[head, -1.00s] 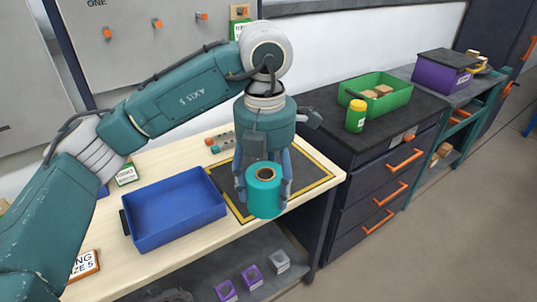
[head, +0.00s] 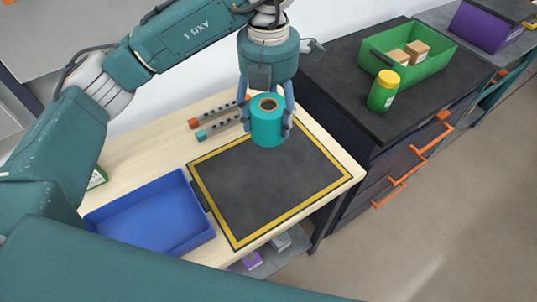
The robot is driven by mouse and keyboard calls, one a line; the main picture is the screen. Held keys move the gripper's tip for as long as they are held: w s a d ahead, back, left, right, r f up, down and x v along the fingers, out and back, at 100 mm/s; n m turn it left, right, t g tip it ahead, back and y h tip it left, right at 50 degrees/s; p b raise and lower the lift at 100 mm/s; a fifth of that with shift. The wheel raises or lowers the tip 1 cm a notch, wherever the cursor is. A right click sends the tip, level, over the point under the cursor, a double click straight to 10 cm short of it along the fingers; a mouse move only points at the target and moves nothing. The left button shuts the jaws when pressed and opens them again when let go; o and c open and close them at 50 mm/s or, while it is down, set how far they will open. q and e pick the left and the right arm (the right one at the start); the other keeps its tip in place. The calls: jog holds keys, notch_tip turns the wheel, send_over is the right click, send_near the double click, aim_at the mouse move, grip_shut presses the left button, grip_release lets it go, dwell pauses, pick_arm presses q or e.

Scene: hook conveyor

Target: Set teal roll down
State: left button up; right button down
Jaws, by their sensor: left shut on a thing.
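The teal roll (head: 268,128) is a short upright cylinder with a brown core hole in its top. My left gripper (head: 267,112) points down and is shut on the roll, one finger on each side of it. The roll appears in front of the far part of the black mat (head: 262,185) with the yellow border on the wooden table. Whether its underside touches the mat I cannot tell. My right gripper does not show.
A blue tray (head: 150,218) stands left of the mat. Two bars with orange and teal ends (head: 220,125) lie behind it. On the dark cabinet at right stand a green bin (head: 428,70) with boxes and a green bottle with a yellow cap (head: 384,92). The mat's front is clear.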

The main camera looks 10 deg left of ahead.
pick_arm(q)
jog(key=f+p, duration=0.1)
jog(key=f, duration=0.7)
jog(key=f+p, duration=0.1)
jog(key=f, duration=0.6)
jog(key=shift+w+f, duration=0.2)
jog(key=shift+f, duration=0.2)
jog(key=shift+f+b, duration=0.3)
jog(key=o, duration=1.4)
jog(key=shift+r, duration=0.5)
notch_tip(320, 180, up, 11)
jog(key=shift+r+b, duration=0.2)
jog(key=shift+b, duration=0.8)
